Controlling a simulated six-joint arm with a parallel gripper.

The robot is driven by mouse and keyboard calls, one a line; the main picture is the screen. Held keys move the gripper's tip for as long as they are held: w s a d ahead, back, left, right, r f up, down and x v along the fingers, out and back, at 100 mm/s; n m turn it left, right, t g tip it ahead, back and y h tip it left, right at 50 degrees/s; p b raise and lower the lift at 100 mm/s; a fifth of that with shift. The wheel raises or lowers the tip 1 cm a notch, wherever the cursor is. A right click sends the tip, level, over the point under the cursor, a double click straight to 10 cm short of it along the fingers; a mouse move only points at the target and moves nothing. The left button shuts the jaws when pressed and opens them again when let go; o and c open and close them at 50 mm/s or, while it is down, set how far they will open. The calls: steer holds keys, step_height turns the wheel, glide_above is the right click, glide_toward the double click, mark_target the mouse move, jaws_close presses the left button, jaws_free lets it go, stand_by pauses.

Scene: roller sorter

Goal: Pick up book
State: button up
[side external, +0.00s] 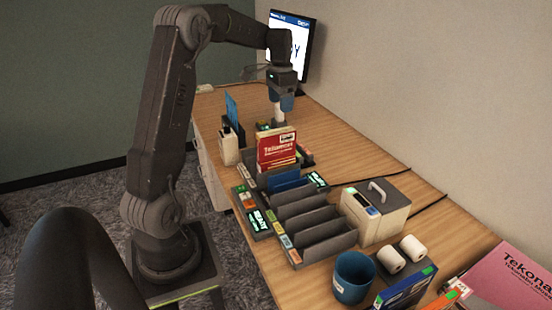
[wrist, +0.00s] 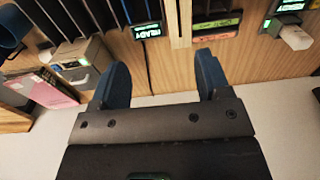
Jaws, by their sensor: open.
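A red book (side external: 277,150) with a white label stands upright at the far end of the grey slotted rack (side external: 318,240) in the side external view. I cannot make it out in the wrist view. My gripper (side external: 283,104) is above the desk behind the red book, higher in the picture and apart from it. In the wrist view my gripper's two blue fingers (wrist: 160,80) are spread with nothing between them. A blue book (side external: 284,183) sits low in the rack just in front of the red one. Another blue book (side external: 231,110) stands farther back on the left.
A white label printer (side external: 376,212), a blue cup (side external: 353,278), white paper rolls (side external: 412,248) and a large pink book (side external: 510,280) occupy the near desk. A monitor (side external: 293,45) stands behind. A white bottle (side external: 228,146) is left of the red book.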

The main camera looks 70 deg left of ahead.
mark_target(276, 139)
steer(key=f, duration=0.3)
steer(key=a+f, duration=0.1)
steer(key=f, duration=0.2)
steer(key=a+f, duration=0.1)
steer(key=f, duration=0.3)
steer(key=shift+s+a, duration=0.1)
steer(key=shift+a, duration=0.15)
steer(key=shift+a+f, duration=0.15)
steer(key=shift+f, duration=1.15)
steer(key=shift+a+f, duration=0.1)
steer(key=shift+f, duration=1.15)
steer(key=shift+c, duration=0.4)
jaws_close()
steer(key=shift+r, duration=0.1)
